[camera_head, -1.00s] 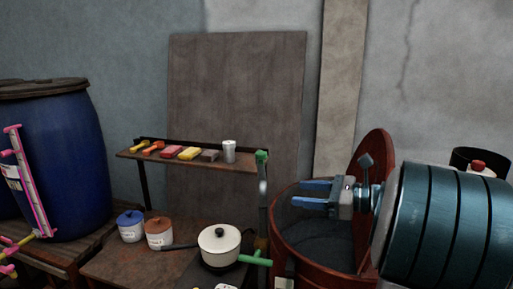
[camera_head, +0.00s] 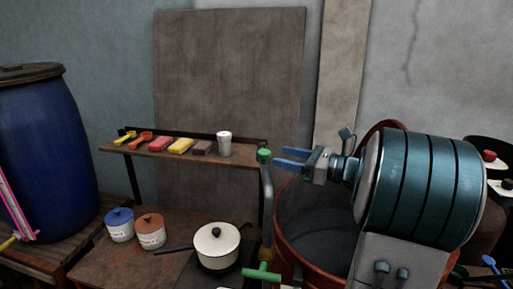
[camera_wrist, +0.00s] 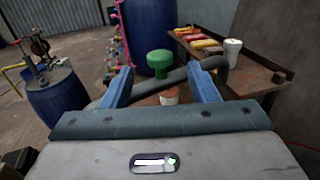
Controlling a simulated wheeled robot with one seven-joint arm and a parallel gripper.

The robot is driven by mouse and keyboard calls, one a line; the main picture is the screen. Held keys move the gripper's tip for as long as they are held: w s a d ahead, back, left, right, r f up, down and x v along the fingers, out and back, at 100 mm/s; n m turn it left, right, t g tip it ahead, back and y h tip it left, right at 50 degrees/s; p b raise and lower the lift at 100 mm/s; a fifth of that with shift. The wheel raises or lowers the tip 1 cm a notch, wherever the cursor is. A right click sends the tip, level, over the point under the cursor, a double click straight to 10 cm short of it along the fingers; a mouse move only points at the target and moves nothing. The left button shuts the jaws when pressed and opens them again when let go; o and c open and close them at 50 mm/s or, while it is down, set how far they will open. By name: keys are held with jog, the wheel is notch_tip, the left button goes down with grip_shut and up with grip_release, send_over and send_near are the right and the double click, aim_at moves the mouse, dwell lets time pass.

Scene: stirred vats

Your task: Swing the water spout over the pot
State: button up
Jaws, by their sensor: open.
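The water spout (camera_head: 267,205) is a grey pipe with a green top knob (camera_head: 264,156) and a green handle (camera_head: 262,274) low down. It stands to the right of the pot. The white lidded pot (camera_head: 217,246) with a black knob and long dark handle sits on the low bench. My gripper (camera_head: 277,158) is open and empty, its blue fingertips just right of the green knob. In the wrist view the green knob (camera_wrist: 160,63) appears between the fingers, with the grey pipe (camera_wrist: 185,73) crossing behind them. I cannot tell whether they touch.
A red-brown vat (camera_head: 284,225) lies beneath my arm. A shelf (camera_head: 240,159) behind the pot holds scoops, blocks and a white cup (camera_head: 224,143). Blue-lidded (camera_head: 120,226) and brown-lidded (camera_head: 150,231) jars stand left of the pot. A blue drum (camera_head: 45,150) stands far left.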

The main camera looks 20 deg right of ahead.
aim_at(263, 168)
jog(key=p+x, duration=0.1)
jog(key=x, duration=0.7)
jog(key=shift+w+a+p, duration=0.2)
jog(key=shift+a+p, duration=0.05)
jog(key=shift+p, duration=0.1)
grip_shut()
